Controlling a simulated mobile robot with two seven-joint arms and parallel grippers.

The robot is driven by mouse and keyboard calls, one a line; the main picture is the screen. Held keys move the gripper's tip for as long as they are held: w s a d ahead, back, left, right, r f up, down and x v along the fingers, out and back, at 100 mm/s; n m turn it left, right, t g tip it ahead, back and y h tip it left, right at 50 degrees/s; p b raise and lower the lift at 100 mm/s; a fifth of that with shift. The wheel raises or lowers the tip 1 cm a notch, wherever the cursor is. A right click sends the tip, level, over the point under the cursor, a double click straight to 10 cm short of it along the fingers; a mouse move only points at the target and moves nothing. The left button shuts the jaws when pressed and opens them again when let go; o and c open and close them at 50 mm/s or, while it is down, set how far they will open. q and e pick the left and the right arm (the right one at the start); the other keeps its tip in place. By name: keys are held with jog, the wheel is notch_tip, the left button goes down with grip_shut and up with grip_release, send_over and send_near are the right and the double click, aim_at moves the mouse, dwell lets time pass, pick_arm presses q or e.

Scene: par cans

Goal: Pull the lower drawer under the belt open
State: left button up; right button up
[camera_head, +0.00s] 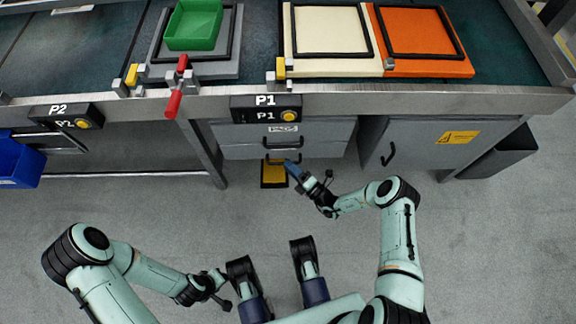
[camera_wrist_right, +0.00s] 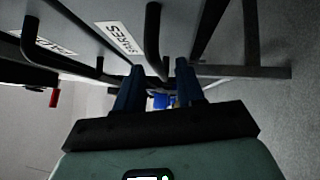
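Under the belt at P1 is a grey unit with an upper drawer (camera_head: 240,133) and a lower drawer (camera_head: 236,152). Both look shut. The lower drawer's black handle (camera_head: 272,160) is partly hidden by my right gripper (camera_head: 291,168). In the right wrist view, the black handle (camera_wrist_right: 152,42) stands beside a SPARES label (camera_wrist_right: 120,38). Its far end reaches the gap between the blue fingertips of my right gripper (camera_wrist_right: 160,82), which are apart; contact is unclear. My left gripper (camera_head: 224,290) is low in the head view, away from the drawers; its fingers are not clear.
A grey cabinet (camera_head: 425,135) with a yellow label stands right of the drawers. A yellow black-edged patch (camera_head: 274,180) lies on the floor below the drawers. A table leg (camera_head: 204,152) stands to the left. The floor in front is otherwise clear.

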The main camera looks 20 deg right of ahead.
jog(key=shift+w+a+r, duration=0.1)
jog(key=shift+w+a, duration=0.2)
jog(key=shift+w, duration=0.25)
grip_shut()
jog(key=shift+s, duration=0.15)
